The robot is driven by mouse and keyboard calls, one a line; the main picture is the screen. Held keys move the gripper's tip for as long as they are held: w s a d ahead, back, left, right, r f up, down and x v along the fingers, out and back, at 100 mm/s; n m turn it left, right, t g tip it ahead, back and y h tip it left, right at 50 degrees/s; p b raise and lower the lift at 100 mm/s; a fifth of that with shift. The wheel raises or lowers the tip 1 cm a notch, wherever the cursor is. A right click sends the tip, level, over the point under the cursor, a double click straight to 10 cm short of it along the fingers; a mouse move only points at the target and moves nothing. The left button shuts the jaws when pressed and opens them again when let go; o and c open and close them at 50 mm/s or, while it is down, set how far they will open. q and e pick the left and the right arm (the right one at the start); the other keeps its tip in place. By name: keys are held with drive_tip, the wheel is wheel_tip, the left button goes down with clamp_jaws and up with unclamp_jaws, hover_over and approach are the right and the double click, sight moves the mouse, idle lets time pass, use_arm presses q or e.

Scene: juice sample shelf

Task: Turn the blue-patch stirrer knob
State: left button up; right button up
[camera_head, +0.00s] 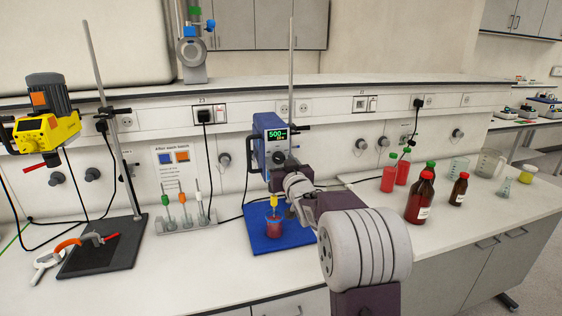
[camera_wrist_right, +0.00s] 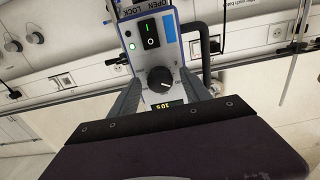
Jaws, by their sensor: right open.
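The blue stirrer (camera_head: 261,144) stands on a rod at the middle of the bench, its display lit green with 500. In the right wrist view its front shows a round black knob (camera_wrist_right: 160,79) with a white pointer line, a black switch (camera_wrist_right: 149,36), and a blue patch (camera_wrist_right: 171,51). My right gripper (camera_head: 280,166) is in front of the stirrer and hides the knob in the head view. In the right wrist view its open fingers (camera_wrist_right: 160,90) stand either side of the knob; I cannot tell whether they touch it. My left gripper is out of view.
A red-filled beaker (camera_head: 273,226) stands on a blue base (camera_head: 257,240) under the stirrer. A yellow stirrer (camera_head: 47,131) with an orange patch is on the left. Brown bottles (camera_head: 420,198) and red bottles (camera_head: 389,178) stand on the right. A sample rack (camera_head: 185,222) is left of the base.

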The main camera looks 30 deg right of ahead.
clamp_jaws()
drive_tip(key=shift+f, duration=0.1)
drive_tip(key=n+b, duration=0.2)
drive_tip(key=shift+f+b, duration=0.15)
drive_tip(key=shift+b, duration=0.2)
drive_tip(key=n+b, duration=0.3)
drive_tip(key=shift+n, duration=0.4)
drive_tip(key=n+b, duration=0.2)
drive_tip(key=n, duration=0.1)
drive_tip(key=shift+d, duration=0.1)
drive_tip(key=shift+r+n+b, duration=0.2)
drive_tip(key=shift+n+b, duration=0.5)
drive_tip(key=shift+n, duration=0.8)
